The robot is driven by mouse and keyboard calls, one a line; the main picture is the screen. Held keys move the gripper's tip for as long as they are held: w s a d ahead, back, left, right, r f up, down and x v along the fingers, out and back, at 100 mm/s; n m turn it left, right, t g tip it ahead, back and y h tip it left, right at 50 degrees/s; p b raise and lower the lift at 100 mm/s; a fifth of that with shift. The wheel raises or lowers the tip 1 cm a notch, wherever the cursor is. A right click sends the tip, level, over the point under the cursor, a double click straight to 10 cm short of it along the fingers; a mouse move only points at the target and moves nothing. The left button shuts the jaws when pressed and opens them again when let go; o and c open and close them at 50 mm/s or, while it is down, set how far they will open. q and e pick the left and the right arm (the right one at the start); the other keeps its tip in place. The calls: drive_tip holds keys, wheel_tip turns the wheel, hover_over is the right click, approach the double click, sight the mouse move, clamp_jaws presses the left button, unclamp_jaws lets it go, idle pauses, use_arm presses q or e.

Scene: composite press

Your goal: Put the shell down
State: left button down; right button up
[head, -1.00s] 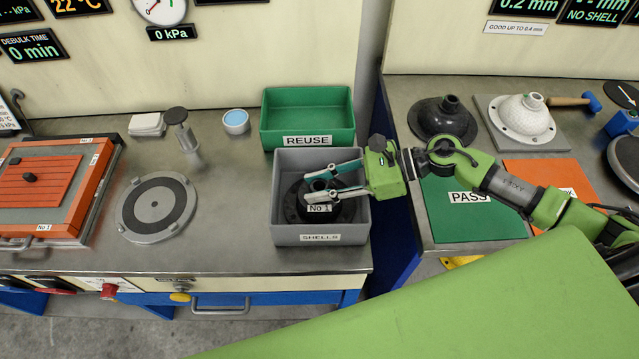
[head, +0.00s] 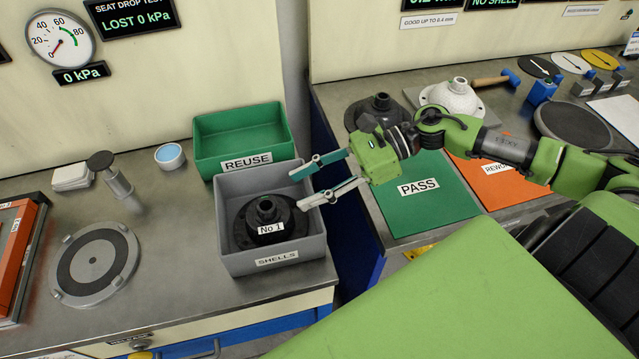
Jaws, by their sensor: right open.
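The black shell (head: 267,214) labelled No 1 sits upright in the grey SHELLS bin (head: 273,259) on the left bench. My right gripper (head: 296,189) is open and empty. Its two fingers point left over the right rim of the bin, apart from the shell. My left gripper is not in view.
A green REUSE bin (head: 242,142) stands behind the grey bin. On the right bench lie a green PASS mat (head: 425,205) and an orange mat (head: 490,175). Behind them stand a dark domed shell (head: 362,108) and a white dome (head: 458,97). A round plate (head: 95,262) lies at left.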

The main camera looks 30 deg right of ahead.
drive_tip(key=shift+v, duration=1.4)
